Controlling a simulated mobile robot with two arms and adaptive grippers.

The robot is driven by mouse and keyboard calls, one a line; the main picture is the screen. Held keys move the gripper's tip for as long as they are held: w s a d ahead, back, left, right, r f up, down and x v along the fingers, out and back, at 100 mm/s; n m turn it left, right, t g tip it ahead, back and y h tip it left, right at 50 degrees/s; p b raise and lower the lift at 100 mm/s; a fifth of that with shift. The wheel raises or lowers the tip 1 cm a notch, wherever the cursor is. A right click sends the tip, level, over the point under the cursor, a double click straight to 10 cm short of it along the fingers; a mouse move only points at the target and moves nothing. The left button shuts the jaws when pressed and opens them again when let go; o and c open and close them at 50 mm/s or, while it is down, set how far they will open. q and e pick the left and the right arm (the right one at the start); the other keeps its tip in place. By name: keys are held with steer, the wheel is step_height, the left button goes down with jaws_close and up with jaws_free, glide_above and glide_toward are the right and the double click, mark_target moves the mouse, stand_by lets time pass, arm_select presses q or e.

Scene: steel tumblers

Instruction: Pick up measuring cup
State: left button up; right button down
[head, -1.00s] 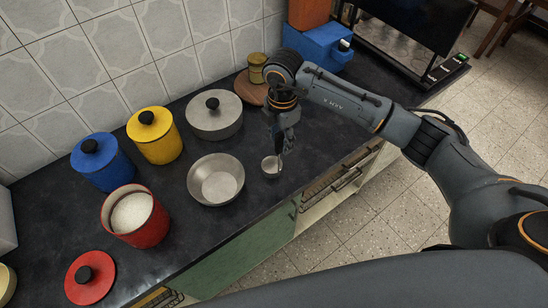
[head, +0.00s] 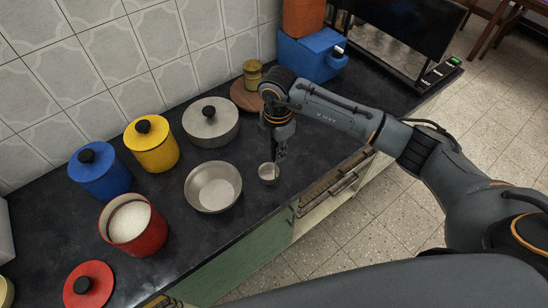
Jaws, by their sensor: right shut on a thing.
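The measuring cup (head: 268,174) is a small steel cup near the front edge of the dark counter, right of a steel bowl. My right gripper (head: 278,158) points down over it and is shut on its rim on the far right side. The cup looks upright; whether its base touches the counter I cannot tell. My left gripper is not in view.
The steel bowl (head: 213,187) stands close left of the cup. A lidded steel pot (head: 210,123), yellow canister (head: 152,146), blue canister (head: 100,172) and open red canister (head: 134,226) of white powder stand further left. A red lid (head: 89,287) lies at lower left.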

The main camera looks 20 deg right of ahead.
steer(key=shift+r+b, duration=0.45)
step_height(320, 180, up, 2)
steer(key=shift+s+a+r+b, duration=0.1)
steer(key=shift+r+b, duration=0.05)
steer(key=shift+b, duration=0.65)
steer(key=s+a+r+b, duration=0.3)
steer(key=s+a+r, duration=0.3)
steer(key=s+r, duration=0.3)
steer(key=s, duration=0.3)
steer(key=shift+s+r, duration=0.2)
steer(key=shift+r, duration=0.2)
steer(key=shift+w, duration=0.1)
